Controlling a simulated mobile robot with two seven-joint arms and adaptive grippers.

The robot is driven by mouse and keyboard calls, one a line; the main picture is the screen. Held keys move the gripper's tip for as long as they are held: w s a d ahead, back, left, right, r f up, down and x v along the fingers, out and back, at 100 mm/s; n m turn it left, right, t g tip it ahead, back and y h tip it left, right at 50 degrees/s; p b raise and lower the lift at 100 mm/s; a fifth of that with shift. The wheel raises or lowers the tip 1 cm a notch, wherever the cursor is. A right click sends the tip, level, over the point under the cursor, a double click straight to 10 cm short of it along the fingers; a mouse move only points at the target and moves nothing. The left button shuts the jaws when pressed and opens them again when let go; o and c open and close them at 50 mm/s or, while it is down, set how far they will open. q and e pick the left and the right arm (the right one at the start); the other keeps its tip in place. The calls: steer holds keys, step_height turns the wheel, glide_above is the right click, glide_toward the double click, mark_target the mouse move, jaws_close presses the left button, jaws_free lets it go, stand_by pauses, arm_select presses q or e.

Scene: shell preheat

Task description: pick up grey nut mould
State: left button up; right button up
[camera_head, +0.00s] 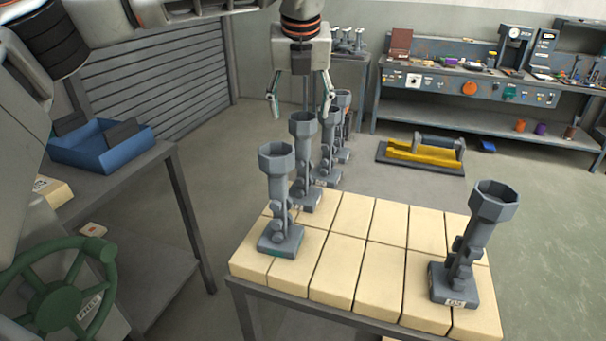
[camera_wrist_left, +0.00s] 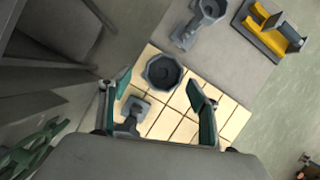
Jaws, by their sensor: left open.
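Several grey nut moulds stand upright, each a square base with a stem and an octagonal cup. In the head view one is at the table's front left (camera_head: 280,205), one at the right (camera_head: 470,245), and others line up behind the first, the nearest of them here (camera_head: 303,165). My left gripper (camera_head: 302,115) is open and empty, fingers pointing down, near the tops of the rear moulds. In the left wrist view a mould's cup (camera_wrist_left: 162,74) shows between the open fingertips (camera_wrist_left: 158,80); I cannot tell whether they touch it. My right gripper is not in view.
The moulds at the front stand on a table of cream blocks (camera_head: 345,255). A blue tray (camera_head: 105,150) and a green handwheel (camera_head: 60,295) are at the left. A yellow fixture (camera_head: 420,150) is on the floor behind. A workbench (camera_head: 470,85) stands at the back right.

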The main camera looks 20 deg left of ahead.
mark_target(303, 117)
arm_select(q)
steer(key=x, duration=0.4)
steer(key=shift+w+d+p, duration=0.2)
steer(key=shift+w+p, duration=0.1)
steer(key=shift+c, duration=0.4)
jaws_close()
steer(key=shift+r, duration=0.15)
